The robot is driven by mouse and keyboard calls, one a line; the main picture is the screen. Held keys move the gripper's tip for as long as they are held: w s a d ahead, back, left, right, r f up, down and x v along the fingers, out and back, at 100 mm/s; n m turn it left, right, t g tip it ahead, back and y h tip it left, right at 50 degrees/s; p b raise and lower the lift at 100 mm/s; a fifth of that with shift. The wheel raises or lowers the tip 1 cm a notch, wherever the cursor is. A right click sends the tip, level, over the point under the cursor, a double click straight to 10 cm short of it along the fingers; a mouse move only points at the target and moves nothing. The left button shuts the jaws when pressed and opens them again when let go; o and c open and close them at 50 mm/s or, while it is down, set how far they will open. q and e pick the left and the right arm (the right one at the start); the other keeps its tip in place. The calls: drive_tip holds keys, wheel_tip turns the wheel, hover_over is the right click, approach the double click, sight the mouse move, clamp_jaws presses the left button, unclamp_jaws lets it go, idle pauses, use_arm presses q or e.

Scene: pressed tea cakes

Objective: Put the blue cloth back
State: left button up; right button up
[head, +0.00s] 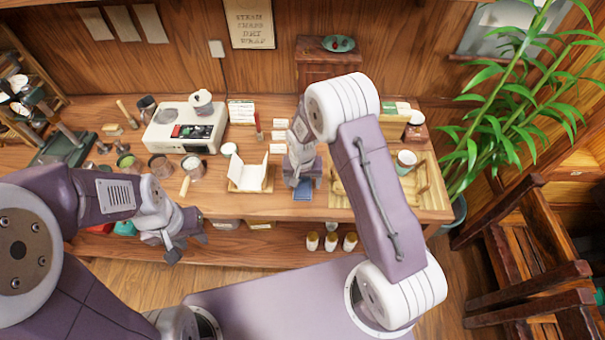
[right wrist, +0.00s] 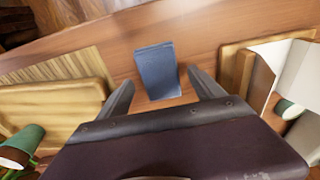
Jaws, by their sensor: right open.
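The blue cloth (head: 303,190) lies folded on the wooden counter near its front edge, between the tray with white paper and the slatted tray. In the right wrist view the cloth (right wrist: 157,70) shows as a flat blue rectangle between and beyond the fingers. My right gripper (head: 303,178) is over the counter just above the cloth; in the right wrist view its fingers (right wrist: 160,92) are apart with nothing gripped. My left gripper (head: 182,246) hangs in front of the counter at the left, away from the cloth; I cannot tell its jaw state.
A small wooden tray (head: 236,186) with white paper stands left of the cloth. A slatted wooden tray (head: 437,202) with a green cup (head: 405,161) is to the right. Several jars (head: 331,241) stand on the shelf below. A white machine (head: 184,136) stands at the back left.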

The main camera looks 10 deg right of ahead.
sight(302, 191)
wheel_tip(302, 191, up, 10)
drive_tip(key=s, duration=0.1)
drive_tip(key=s+d+r+n, duration=0.1)
drive_tip(key=s+d, duration=0.1)
drive_tip(key=s, duration=0.6)
drive_tip(key=s+d+r+n, duration=0.1)
drive_tip(key=s+d+n, duration=0.1)
drive_tip(key=s, duration=0.6)
drive_tip(key=shift+s+d+r+y+b, duration=0.2)
drive_tip(key=shift+d+y+b, duration=0.1)
drive_tip(key=shift+b, duration=0.1)
drive_tip(key=shift+s, duration=0.1)
